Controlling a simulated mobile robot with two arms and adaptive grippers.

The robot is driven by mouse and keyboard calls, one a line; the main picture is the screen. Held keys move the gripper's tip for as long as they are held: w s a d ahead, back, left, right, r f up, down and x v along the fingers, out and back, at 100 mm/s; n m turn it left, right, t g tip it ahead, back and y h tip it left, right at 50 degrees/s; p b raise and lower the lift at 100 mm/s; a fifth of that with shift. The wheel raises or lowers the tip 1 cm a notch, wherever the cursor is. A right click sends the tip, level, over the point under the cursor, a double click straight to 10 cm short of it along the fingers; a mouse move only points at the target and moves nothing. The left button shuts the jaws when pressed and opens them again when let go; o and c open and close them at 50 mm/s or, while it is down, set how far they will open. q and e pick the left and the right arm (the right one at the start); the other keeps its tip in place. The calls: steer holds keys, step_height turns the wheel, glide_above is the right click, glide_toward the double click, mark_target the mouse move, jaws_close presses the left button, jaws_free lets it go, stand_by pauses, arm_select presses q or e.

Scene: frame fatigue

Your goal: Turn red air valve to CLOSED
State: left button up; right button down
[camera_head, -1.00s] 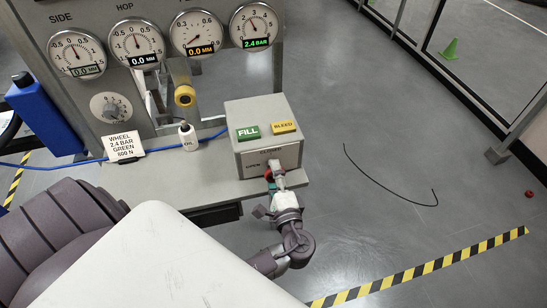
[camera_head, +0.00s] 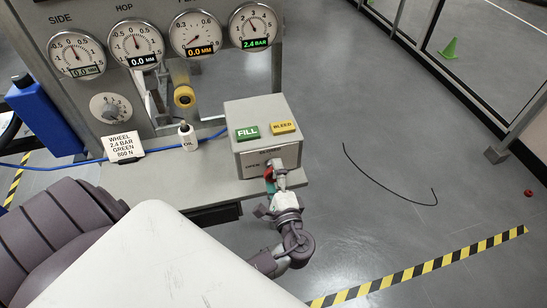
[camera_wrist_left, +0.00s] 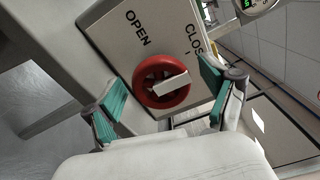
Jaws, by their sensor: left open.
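The red air valve (camera_wrist_left: 163,80) is a round red knob with a pale bar across its face, on the front of a grey box. In the left wrist view, OPEN is printed to its upper left and CLOSED, partly cut off, to its upper right. The bar slants, its right end higher, and does not line up clearly with OPEN. My left gripper (camera_wrist_left: 160,92) is open, its green-padded fingers on either side of the knob; contact cannot be told. In the head view my left gripper (camera_head: 275,178) is at the box front and mostly hides the valve. My right gripper is not seen.
The grey box (camera_head: 240,158) has green FILL (camera_head: 248,133) and yellow BLEED (camera_head: 283,127) labels on top. A small OIL bottle (camera_head: 188,138) and a sign (camera_head: 125,146) stand left of it. Gauges (camera_head: 137,42) are behind. Open floor with a black cable (camera_head: 385,188) lies right.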

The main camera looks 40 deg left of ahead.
arm_select(q)
steer(key=v, duration=1.2)
stand_by(0.3)
steer(key=s+a+f+m+g+h, duration=0.1)
steer(key=s+f+g+h, duration=0.25)
steer(key=f, duration=1.05)
steer(key=s+a+f+m+g+h, duration=0.1)
steer(key=s+f+g+h, duration=0.2)
steer(key=f, duration=1)
steer(key=s+a+f+n+g+h, duration=0.1)
steer(key=s+f+n+g+h, duration=0.1)
steer(key=s+f+n, duration=0.3)
steer(key=s+a+f+n+g+h, duration=0.1)
steer(key=s+f+n+h, duration=0.4)
steer(key=s+f, duration=0.8)
steer(key=s+g, duration=0.1)
steer(key=s, duration=0.3)
steer(key=shift+s+a, duration=0.35)
steer(key=shift+a, duration=0.05)
